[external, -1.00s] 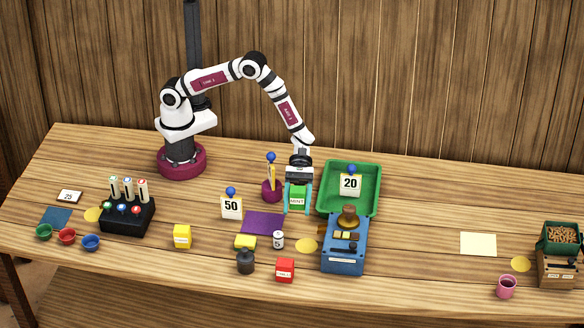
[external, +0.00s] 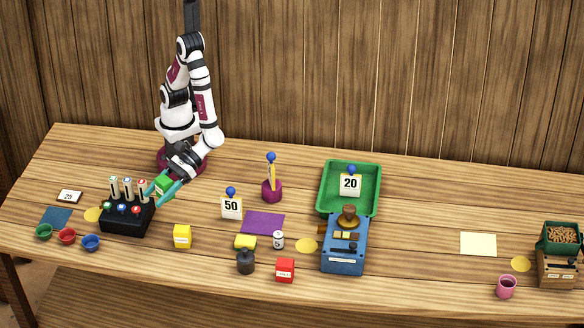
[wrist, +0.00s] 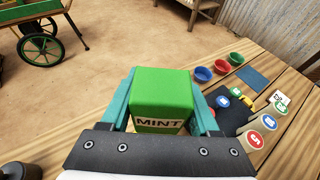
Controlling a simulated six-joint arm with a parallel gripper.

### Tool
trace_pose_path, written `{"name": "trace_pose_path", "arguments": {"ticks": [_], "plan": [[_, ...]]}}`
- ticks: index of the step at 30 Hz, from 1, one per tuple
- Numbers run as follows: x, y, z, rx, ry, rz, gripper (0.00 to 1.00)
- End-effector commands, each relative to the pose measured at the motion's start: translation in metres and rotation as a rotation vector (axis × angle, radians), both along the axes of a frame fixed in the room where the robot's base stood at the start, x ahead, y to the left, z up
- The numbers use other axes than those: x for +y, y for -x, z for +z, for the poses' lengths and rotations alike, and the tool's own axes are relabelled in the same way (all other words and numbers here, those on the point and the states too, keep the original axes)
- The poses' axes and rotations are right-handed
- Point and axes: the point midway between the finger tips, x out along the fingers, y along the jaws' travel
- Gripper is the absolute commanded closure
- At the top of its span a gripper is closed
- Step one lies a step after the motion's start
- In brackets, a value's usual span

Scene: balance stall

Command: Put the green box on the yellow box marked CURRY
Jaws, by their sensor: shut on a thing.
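My gripper (external: 165,188) is shut on the green box (external: 164,183), holding it in the air beside the black marker rack. In the wrist view the green box (wrist: 162,92) sits between the teal fingers of my gripper (wrist: 163,100), and its label reads MINT. A yellow box (external: 182,237) with a white label stands on the table, below and slightly right of my gripper in the external view. Its lettering is too small to read. I cannot make it out in the wrist view.
The black rack (external: 128,217) with upright markers stands close left of my gripper. Green, red and blue bowls (external: 67,236) lie to the left. A price card marked 50 (external: 231,207), a purple cloth (external: 263,223) and a yellow block (external: 245,241) lie to the right.

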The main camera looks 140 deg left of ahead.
Motion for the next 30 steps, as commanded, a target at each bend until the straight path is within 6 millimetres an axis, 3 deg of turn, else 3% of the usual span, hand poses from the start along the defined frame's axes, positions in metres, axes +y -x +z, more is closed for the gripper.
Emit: {"name": "trace_pose_path", "arguments": {"ticks": [3, 6, 8, 11, 15, 19, 23, 27, 30], "plan": [[-0.024, 0.043, 0.006, 0.0, -0.002, -0.092, 0.96], [-0.033, 0.064, 0.008, 0.0, -0.003, -0.132, 0.96], [-0.034, 0.066, 0.007, 0.001, -0.004, -0.143, 0.96], [-0.024, 0.049, -0.007, 0.004, -0.004, -0.143, 0.96], [-0.003, 0.008, -0.035, 0.002, -0.004, -0.143, 0.96], [0.011, -0.02, -0.053, 0.0, -0.003, -0.146, 0.96], [0.017, -0.032, -0.065, 0.002, -0.004, -0.146, 0.96], [0.018, -0.033, -0.093, 0.004, -0.003, -0.146, 0.96], [0.017, -0.033, -0.102, 0.001, -0.004, -0.147, 0.96]]}}
